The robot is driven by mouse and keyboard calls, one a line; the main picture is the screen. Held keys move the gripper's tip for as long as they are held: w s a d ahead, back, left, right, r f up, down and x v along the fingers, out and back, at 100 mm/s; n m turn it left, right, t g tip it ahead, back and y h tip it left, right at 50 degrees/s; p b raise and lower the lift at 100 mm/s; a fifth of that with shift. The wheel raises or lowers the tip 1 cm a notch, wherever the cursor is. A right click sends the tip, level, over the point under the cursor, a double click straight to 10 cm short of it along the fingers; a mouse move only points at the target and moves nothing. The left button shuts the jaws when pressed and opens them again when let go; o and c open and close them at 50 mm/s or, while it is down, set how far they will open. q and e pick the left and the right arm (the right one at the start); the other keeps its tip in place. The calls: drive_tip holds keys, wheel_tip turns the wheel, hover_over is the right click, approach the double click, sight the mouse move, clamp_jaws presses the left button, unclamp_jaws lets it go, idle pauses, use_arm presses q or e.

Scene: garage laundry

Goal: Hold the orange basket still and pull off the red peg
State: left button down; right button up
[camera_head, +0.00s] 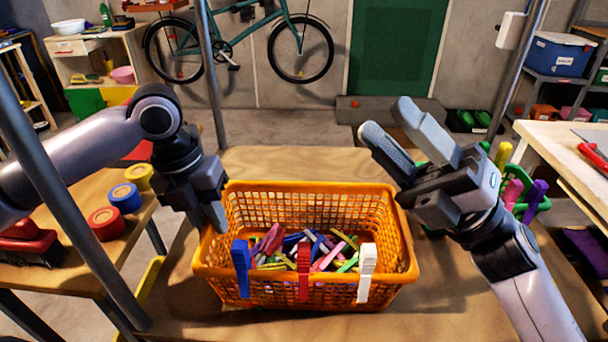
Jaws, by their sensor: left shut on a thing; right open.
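The orange basket (318,195) stands on the wooden table in the middle of the head view, with several coloured pegs lying inside. The red peg (304,273) is clipped upright on the basket's near rim, between a blue peg (241,268) and a white peg (366,272). My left gripper (217,215) points down at the basket's left rim and is shut on it; its fingertips are partly hidden by the gripper body. My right gripper (390,130) is open and empty, raised above the basket's right far corner, fingers pointing up and left.
At left, a wooden bench holds red, blue and yellow round pieces (125,198) and a red tool (28,243). A green basket (541,204) with large coloured pegs is behind my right arm. Metal posts (70,180) rise at both sides. The table before the basket is clear.

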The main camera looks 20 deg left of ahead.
drive_tip(key=s+a+r+n+g+h, duration=0.2)
drive_tip(key=s+a+n+g+h, duration=0.8)
drive_tip(key=n+g, duration=0.4)
drive_tip(key=n+t+h, duration=0.5)
drive_tip(key=t+h, duration=0.6)
drive_tip(key=h, duration=0.4)
hover_over(304, 247)
drive_tip(key=f, duration=0.6)
drive_tip(key=shift+s+a, duration=0.25)
drive_tip(key=shift+a, duration=0.05)
drive_tip(key=shift+w+d+r+h, duration=0.1)
drive_tip(key=shift+w+d+h, duration=0.15)
drive_tip(key=shift+w+h, duration=0.05)
drive_tip(key=shift+f, duration=5.4)
